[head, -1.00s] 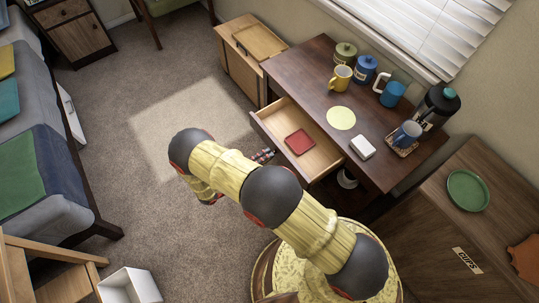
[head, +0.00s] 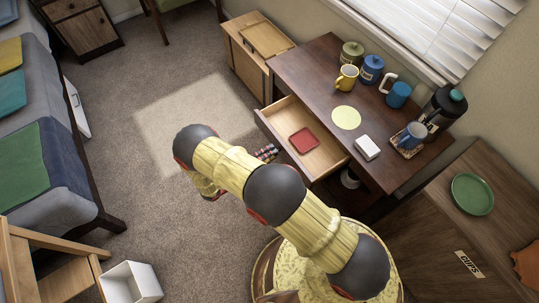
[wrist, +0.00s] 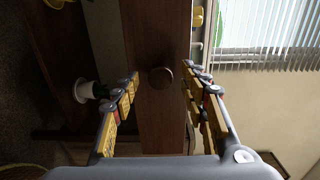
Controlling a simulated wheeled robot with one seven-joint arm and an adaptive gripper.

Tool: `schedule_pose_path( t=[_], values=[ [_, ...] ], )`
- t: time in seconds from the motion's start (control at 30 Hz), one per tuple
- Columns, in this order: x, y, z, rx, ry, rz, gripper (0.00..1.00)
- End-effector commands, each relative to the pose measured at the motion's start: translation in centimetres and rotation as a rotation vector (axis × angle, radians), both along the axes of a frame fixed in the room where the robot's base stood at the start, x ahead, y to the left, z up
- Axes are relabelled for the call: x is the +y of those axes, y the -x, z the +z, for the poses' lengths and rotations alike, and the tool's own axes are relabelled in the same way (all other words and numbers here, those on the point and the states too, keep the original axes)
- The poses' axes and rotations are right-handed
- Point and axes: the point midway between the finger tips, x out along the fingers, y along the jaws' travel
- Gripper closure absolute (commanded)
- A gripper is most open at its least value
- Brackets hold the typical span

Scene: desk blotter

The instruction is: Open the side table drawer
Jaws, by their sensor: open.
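The dark wood side table (head: 318,80) stands right of centre in the head view. Its drawer (head: 322,163) is pulled out, showing a pale wood inside with a red square item (head: 303,141) lying in it. My gripper (head: 266,153) is just outside the drawer front, partly hidden by my arm. In the wrist view, the drawer front (wrist: 158,125) runs upright in the picture, with a round dark knob (wrist: 161,77) on it. My gripper's open fingers (wrist: 163,84) stand on both sides of the knob, with gaps visible.
A light wood cabinet (head: 245,66) adjoins behind.

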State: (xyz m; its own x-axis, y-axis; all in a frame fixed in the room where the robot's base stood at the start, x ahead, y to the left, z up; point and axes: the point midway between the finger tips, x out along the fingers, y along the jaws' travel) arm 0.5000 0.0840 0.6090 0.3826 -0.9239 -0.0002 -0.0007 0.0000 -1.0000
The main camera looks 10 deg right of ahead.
Motion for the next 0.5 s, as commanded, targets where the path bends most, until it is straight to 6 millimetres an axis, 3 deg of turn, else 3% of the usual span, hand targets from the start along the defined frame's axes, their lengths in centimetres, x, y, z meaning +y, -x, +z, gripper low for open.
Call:
schedule_pose_path(
  t=[0.17, 0.5],
  values=[
    [1.9, 0.7, 0.0, -0.001, 0.0, 0.004, 0.56],
    [8.1, 3.3, -0.1, -0.001, 0.0, 0.003, 0.56]
  ],
)
